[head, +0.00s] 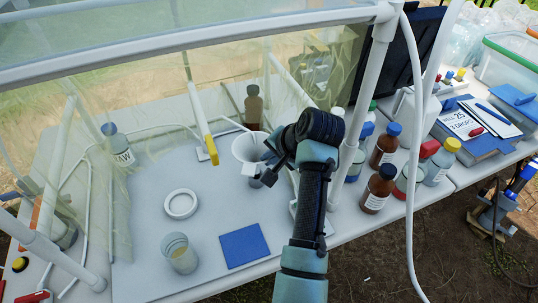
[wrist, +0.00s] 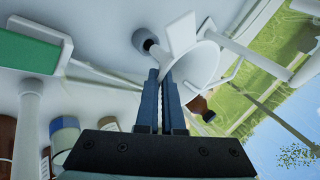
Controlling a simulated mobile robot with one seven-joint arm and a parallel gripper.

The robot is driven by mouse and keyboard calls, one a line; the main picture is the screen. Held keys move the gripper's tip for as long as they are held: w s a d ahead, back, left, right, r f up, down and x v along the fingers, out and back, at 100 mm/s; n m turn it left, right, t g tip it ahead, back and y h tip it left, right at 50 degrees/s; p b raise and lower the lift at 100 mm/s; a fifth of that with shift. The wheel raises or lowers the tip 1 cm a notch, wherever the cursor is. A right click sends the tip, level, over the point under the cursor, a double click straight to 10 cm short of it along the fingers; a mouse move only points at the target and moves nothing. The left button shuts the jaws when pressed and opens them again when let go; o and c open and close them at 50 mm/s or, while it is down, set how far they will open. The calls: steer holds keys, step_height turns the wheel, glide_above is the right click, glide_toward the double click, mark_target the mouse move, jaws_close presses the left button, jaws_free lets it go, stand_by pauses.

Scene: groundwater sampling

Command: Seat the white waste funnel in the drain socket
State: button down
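The white waste funnel (head: 247,147) is in the middle of the head view, its wide mouth upward, seemingly held above the grey bench. The exact grip contact is hidden.
A clear beaker (head: 179,253) and a blue pad (head: 244,246) lie near the front edge. A brown bottle (head: 253,108) stands behind the funnel. A yellow-tipped white bar (head: 208,143) is to its left. Several bottles crowd right of the white frame post (head: 364,100).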

steer(key=shift+f+b, duration=0.7)
steer(key=shift+f, duration=1.3)
steer(key=c, duration=1)
jaws_free()
steer(key=p+v, duration=0.2)
steer(key=v, duration=1.1)
steer(key=shift+s+f, duration=0.1)
